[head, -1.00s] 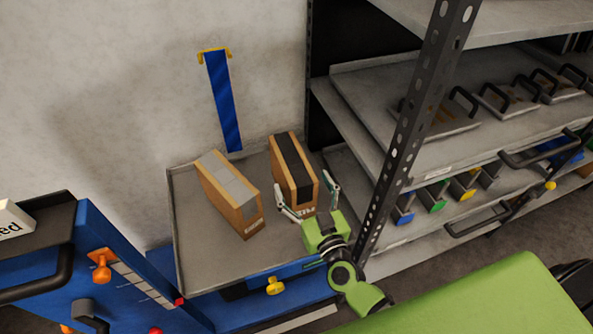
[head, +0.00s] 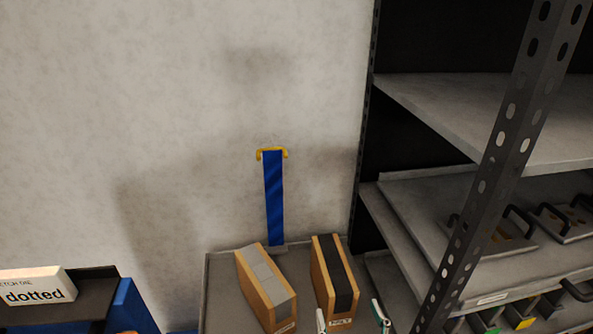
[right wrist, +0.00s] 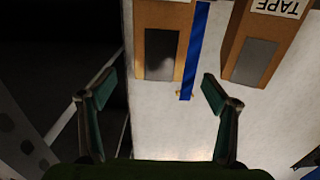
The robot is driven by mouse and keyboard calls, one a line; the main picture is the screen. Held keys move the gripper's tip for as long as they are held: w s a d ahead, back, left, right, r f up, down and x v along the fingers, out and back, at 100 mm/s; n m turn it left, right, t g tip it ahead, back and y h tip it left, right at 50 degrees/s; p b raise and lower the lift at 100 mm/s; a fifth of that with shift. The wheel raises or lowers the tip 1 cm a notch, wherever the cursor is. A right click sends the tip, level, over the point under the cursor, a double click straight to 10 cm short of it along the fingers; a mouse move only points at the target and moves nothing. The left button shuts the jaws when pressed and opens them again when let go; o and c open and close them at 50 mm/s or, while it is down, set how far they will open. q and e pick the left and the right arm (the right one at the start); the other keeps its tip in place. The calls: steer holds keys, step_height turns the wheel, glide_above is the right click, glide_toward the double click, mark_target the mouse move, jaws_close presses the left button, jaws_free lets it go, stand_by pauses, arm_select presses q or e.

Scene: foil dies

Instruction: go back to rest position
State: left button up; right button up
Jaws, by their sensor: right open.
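My right gripper (head: 350,316) shows only by its fingertips at the bottom edge of the head view, by the front end of a wooden box with a black top (head: 335,282). In the right wrist view the gripper (right wrist: 158,95) is open, with its fingers wide apart and nothing held between them. Two wooden boxes lie beyond the fingertips there, one (right wrist: 150,55) near the middle and one marked TAPE (right wrist: 290,10) at the upper right. My left gripper is not in view.
A wooden box with a grey top (head: 262,285) stands beside the black-topped one on a grey tray (head: 220,300). A blue strip (head: 273,200) hangs on the wall behind. A metal shelf rack (head: 500,150) stands close at right. A white "dotted" sign (head: 38,286) is at left.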

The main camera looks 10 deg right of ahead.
steer(key=s+a+f+n+g+y, duration=0.1)
steer(key=s+a+n+g+y, duration=0.45)
steer(key=a, duration=0.55)
steer(key=s+d+f+m+g+h, duration=0.25)
steer(key=s+d+g, duration=0.25)
steer(key=s+d, duration=0.25)
steer(key=s+d+f+m+g+h, duration=0.2)
steer(key=s+d+f+g+h, duration=0.15)
steer(key=s+d, duration=0.4)
step_height(320, 180, down, 25)
steer(key=s+a+g+p, duration=0.1)
steer(key=s+g, duration=0.1)
steer(key=s+d+f+n+g+p, duration=0.1)
steer(key=s+d+f, duration=0.1)
steer(key=s+f, duration=1.2)
steer(key=s, duration=0.2)
steer(key=shift+s+d+f, duration=0.2)
steer(key=shift+s+d, duration=0.2)
